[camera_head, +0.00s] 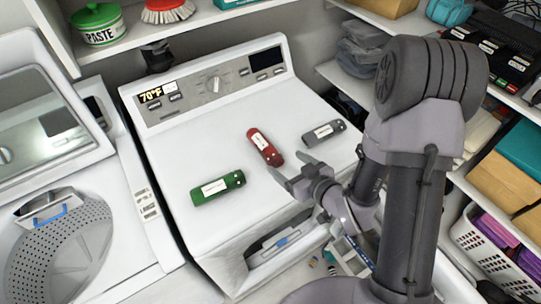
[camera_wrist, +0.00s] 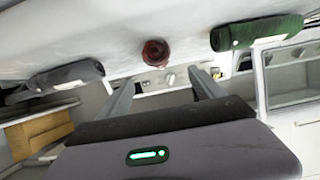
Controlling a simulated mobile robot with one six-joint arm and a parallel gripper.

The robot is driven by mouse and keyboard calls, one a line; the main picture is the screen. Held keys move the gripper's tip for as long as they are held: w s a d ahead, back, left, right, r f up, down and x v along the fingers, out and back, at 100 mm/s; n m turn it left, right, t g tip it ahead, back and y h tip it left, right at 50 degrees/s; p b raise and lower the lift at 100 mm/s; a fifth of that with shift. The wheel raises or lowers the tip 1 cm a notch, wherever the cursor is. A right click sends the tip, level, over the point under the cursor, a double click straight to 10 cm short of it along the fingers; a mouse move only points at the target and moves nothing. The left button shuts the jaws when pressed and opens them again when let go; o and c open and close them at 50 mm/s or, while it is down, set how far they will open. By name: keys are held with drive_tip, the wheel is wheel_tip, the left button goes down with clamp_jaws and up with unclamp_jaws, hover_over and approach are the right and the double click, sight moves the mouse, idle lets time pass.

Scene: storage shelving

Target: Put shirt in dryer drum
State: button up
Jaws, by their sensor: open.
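Three rolled, labelled bundles that look like folded cloth lie on the white machine's top (camera_head: 190,140): a red one (camera_head: 264,147), a green one (camera_head: 217,188) and a grey one (camera_head: 323,132). I cannot tell which is the shirt. My gripper (camera_head: 290,170) is open and empty, just in front of the red bundle's near end. In the wrist view, the red bundle (camera_wrist: 155,52) shows end-on beyond the fingers (camera_wrist: 163,80), with the green (camera_wrist: 255,33) and grey (camera_wrist: 62,78) bundles to either side. A recess with a blue-marked handle (camera_head: 281,241) shows at the machine's front; its inside is mostly hidden.
At left, a second white machine has its lid (camera_head: 40,110) raised over a perforated drum (camera_head: 62,250). A shelf above holds a green paste tin (camera_head: 98,23) and a brush (camera_head: 167,10). Loaded shelving and a white basket (camera_head: 480,240) stand at right.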

sight(272, 151)
drive_tip(key=b, duration=0.2)
drive_tip(key=w+f+b, duration=0.1)
drive_tip(key=b, duration=0.1)
drive_tip(key=shift+w+a+f, duration=0.15)
drive_tip(key=shift+a+f, duration=0.15)
drive_tip(key=b, duration=0.5)
drive_tip(key=shift+w+a+f, duration=0.15)
drive_tip(key=shift+w+a, duration=0.1)
drive_tip(key=shift+w, duration=0.05)
drive_tip(key=x, duration=0.4)
drive_tip(key=shift+w+a+r+b, duration=0.2)
drive_tip(key=shift+r+b, duration=0.1)
drive_tip(key=shift+r, duration=0.1)
drive_tip(key=b+x, duration=0.1)
drive_tip(key=x, duration=0.4)
drive_tip(key=shift+w+b, duration=0.3)
drive_tip(key=shift+b, duration=0.05)
drive_tip(key=shift+s, duration=0.1)
drive_tip(key=shift+c, duration=0.3)
clamp_jaws()
